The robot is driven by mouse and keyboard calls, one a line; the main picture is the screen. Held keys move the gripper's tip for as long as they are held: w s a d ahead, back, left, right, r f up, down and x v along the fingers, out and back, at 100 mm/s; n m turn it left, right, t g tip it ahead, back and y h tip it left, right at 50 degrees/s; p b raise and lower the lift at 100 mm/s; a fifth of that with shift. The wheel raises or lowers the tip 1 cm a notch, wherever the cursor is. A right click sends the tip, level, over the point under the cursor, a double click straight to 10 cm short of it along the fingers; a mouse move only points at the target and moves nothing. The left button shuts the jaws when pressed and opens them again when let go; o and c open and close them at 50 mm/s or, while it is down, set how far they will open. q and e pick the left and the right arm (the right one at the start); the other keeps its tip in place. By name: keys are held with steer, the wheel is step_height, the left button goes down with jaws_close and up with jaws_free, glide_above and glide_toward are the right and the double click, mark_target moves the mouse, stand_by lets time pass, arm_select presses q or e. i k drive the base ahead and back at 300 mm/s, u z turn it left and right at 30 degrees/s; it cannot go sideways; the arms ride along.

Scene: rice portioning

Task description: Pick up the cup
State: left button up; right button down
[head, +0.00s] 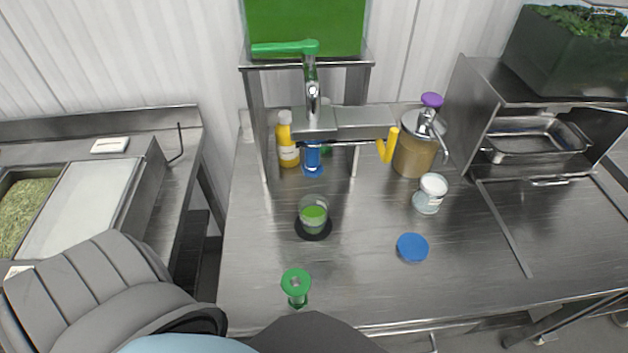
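A clear cup (313,210) with green contents stands upright on a round black coaster (314,234) in the middle of the steel table. A small clear container with a white top (430,191) stands to its right, in front of a brown-filled pitcher; I cannot tell whether it is also a cup. Neither of my grippers is in the head view, and nothing is touching the cup.
A steel dispenser stand with a green-handled tap (311,75) rises behind the cup. A yellow bottle (288,145), a pitcher (413,155), a blue disc (412,247) and a green-topped item (296,284) surround it.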

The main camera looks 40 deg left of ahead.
mark_target(313, 209)
steer(key=u, duration=1.15)
steer(key=k, duration=0.5)
steer(key=u, duration=2.35)
steer(key=k, duration=1.75)
steer(key=z, duration=2.15)
steer(key=i, duration=0.55)
steer(key=z, duration=0.05)
